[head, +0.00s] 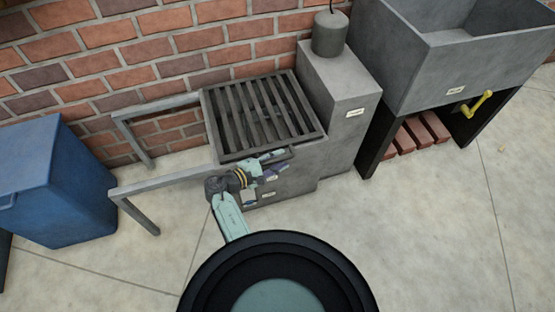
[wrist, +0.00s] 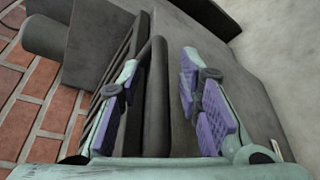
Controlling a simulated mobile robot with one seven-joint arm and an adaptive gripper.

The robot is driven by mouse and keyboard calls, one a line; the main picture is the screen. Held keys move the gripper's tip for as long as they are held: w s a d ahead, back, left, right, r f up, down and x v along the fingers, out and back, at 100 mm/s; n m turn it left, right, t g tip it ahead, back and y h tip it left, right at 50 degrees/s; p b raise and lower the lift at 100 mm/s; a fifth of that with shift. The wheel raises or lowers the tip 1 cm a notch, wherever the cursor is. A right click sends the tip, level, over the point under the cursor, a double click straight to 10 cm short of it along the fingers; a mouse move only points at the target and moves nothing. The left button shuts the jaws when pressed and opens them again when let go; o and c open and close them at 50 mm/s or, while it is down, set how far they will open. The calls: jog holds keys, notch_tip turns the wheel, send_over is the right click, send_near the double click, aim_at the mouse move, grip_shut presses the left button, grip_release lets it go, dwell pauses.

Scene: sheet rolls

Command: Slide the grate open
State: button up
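The grate (head: 262,112) is a dark panel of parallel bars lying on top of a grey box (head: 295,183) against the brick wall. My gripper (head: 274,163) is at the grate's front edge. In the wrist view my gripper (wrist: 161,66) is open, with purple pads on both fingers. A dark bar handle (wrist: 156,95) runs between the fingers, closer to the left finger, with a clear gap to the right one. The grate's bars (wrist: 114,58) show behind the left finger. In the head view my gripper partly hides the handle.
Two grey rails (head: 160,182) on legs extend left from the box, with open space between them. A blue bin (head: 60,185) stands beyond their left end. A tall grey block (head: 343,95) with a dark cylinder (head: 330,33) stands right, beside a large basin (head: 450,65).

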grip_shut()
dwell(0.7)
